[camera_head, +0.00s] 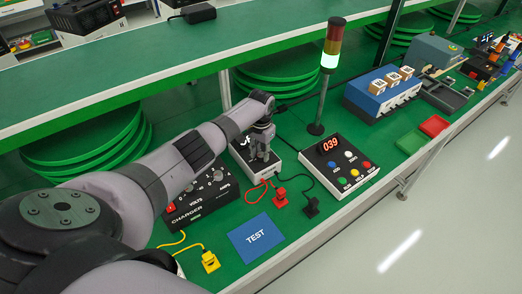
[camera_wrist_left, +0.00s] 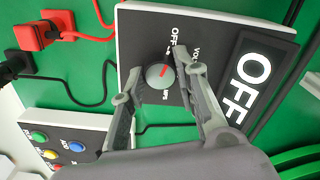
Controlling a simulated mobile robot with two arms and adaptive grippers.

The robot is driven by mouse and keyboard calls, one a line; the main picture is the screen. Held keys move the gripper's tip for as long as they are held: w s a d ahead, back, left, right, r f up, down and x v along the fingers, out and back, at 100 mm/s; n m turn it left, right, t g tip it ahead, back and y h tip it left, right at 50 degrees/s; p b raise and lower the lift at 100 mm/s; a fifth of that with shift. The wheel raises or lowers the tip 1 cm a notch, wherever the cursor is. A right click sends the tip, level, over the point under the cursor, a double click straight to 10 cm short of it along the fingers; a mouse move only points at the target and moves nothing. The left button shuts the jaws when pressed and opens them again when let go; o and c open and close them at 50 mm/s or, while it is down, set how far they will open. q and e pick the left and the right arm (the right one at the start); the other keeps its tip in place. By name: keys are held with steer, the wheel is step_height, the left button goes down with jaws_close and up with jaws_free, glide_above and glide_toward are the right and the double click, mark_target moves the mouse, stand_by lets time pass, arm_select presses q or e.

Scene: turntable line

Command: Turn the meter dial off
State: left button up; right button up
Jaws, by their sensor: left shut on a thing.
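The meter (camera_head: 240,148) is a box with a black face on the green bench, partly hidden by my left gripper (camera_head: 261,150). In the left wrist view the meter (camera_wrist_left: 215,30) fills the upper middle, and its display (camera_wrist_left: 257,75) reads OFF in large white letters. The grey round meter dial (camera_wrist_left: 159,76) has a red mark, with OFF, V and other labels printed around it. My left gripper (camera_wrist_left: 165,95) has its two fingers either side of the dial, closed on it. My right gripper is not in view.
A charger (camera_head: 203,198) stands left of the meter, and a box (camera_head: 340,163) showing 039 with coloured buttons stands to its right. Red (camera_head: 279,196) and black (camera_head: 311,207) plugs with cables lie in front. A blue TEST mat (camera_head: 256,238) lies nearer. A lit signal tower (camera_head: 331,45) rises behind.

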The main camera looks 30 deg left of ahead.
mark_target(261, 154)
arm_select(q)
steer(key=shift+w+r+n, duration=0.1)
steer(key=shift+r+n, duration=0.05)
steer(key=shift+n, duration=0.25)
steer(key=o, duration=0.9)
steer(key=shift+c, duration=0.2)
steer(key=o, duration=0.3)
step_height(261, 154, up, 12)
stand_by(0.4)
